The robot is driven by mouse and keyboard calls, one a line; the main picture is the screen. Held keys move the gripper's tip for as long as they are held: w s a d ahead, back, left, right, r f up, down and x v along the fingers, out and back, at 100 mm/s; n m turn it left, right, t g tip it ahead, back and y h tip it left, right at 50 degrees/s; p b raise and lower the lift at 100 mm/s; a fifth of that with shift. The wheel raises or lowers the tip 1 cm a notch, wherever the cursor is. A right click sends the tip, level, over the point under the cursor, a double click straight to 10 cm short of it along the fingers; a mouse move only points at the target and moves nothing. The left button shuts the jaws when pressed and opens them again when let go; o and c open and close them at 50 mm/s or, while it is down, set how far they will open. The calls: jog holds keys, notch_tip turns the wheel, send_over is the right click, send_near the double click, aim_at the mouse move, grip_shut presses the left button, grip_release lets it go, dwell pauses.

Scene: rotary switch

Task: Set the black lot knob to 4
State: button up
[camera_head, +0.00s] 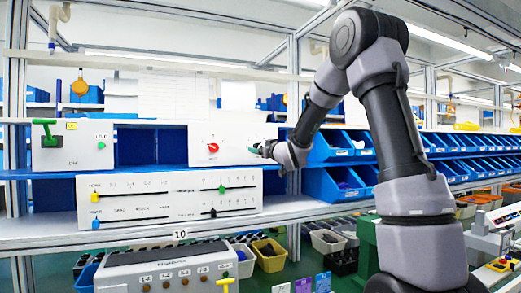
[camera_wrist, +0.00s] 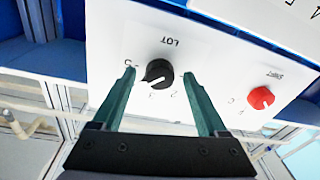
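The black LOT knob (camera_wrist: 160,73) is on a white panel (camera_wrist: 112,35), upside down in the wrist view. In the head view my gripper (camera_head: 257,149) is at the right part of the panel (camera_head: 228,134) and hides the black knob.
A red knob labelled SHIFT (camera_wrist: 260,98) is beside the black one; it also shows in the head view (camera_head: 213,148). A slider box (camera_head: 150,198) stands on the shelf below. A box with a green handle (camera_head: 46,133) is left. Blue bins (camera_head: 333,186) are right.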

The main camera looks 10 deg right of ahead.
jog(key=shift+s, duration=0.1)
jog(key=v, duration=1)
jog(key=shift+s+d, duration=0.2)
jog(key=shift+s, duration=0.1)
jog(key=s+d+f+m+g+h, duration=0.1)
jog(key=s+d+m+g+h, duration=0.45)
jog(key=s, duration=0.65)
jog(key=s+a+f+m+g+y, duration=0.1)
jog(key=s+f+m+g, duration=0.1)
jog(key=s, duration=0.8)
jog(key=s+a+f+m+g+y, duration=0.2)
jog(key=s+f+g, duration=0.1)
jog(key=s, duration=0.7)
jog(key=shift+s+g, duration=0.3)
jog(key=shift+g, duration=0.05)
jog(key=shift+f, duration=0.1)
dwell(0.5)
